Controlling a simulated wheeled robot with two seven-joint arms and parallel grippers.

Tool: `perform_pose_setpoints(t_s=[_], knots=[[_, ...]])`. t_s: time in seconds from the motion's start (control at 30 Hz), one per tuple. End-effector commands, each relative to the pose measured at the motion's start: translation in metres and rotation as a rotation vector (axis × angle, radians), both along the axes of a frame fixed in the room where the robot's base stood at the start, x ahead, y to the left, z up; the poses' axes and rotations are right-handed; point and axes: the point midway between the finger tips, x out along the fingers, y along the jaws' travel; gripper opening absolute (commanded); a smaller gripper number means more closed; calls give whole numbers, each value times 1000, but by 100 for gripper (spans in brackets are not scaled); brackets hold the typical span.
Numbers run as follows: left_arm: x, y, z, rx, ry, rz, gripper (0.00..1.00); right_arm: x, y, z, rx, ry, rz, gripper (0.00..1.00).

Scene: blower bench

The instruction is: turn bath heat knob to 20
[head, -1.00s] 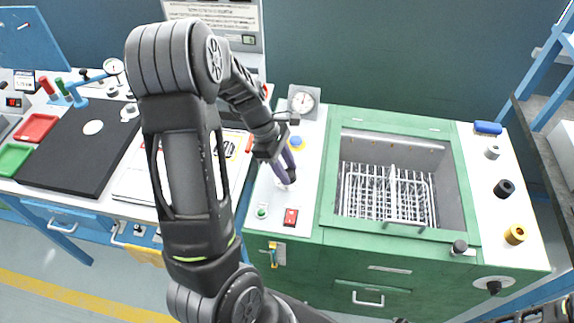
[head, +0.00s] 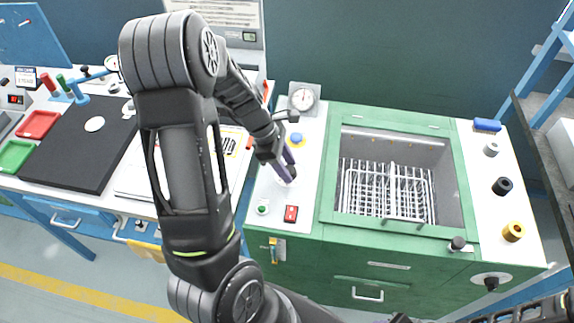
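The green bath (head: 385,190) with wire racks inside stands right of centre, with a white panel (head: 312,165) along its left side. My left gripper (head: 287,168) reaches down to this panel from the left, with purple fingers around or against a small dark knob (head: 291,172). I take this to be the bath heat knob. The fingers and wrist hide most of it, so its marking and setting cannot be read. I cannot tell whether the fingers grip it. A dark, purplish piece at the bottom edge may be my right gripper (head: 400,318), mostly out of frame.
A dial gauge (head: 303,97), a blue button (head: 297,140), a green button (head: 263,207) and a red switch (head: 291,213) sit around the knob. Black (head: 502,187) and yellow (head: 513,232) knobs are on the right panel. A black mat (head: 80,145) lies on the left bench.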

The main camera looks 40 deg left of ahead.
Motion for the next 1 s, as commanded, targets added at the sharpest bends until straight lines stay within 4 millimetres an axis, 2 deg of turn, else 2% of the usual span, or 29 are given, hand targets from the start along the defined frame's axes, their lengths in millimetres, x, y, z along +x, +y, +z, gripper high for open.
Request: perform_pose_setpoints(t_s=[0.17, 0.47, 0.57, 0.9, 1.0], knots=[[0, 0, 0, 0, 0, -1, 57, 0, 0, 0, 0, 0, 0, 36], [0, 1, 3, 0, -2, -1, 57, 0, 0, 0, 0, 0, 0, 36], [-1, 4, 10, 1, -3, -2, 57, 0, 0, 1, 0, 0, 0, 36], [-11, 21, 59, 1, -5, -1, 57, 0, 0, 1, 0, 0, 0, 36], [-13, 24, 68, 0, -2, -2, 57, 0, 0, 1, 0, 0, 0, 36]])
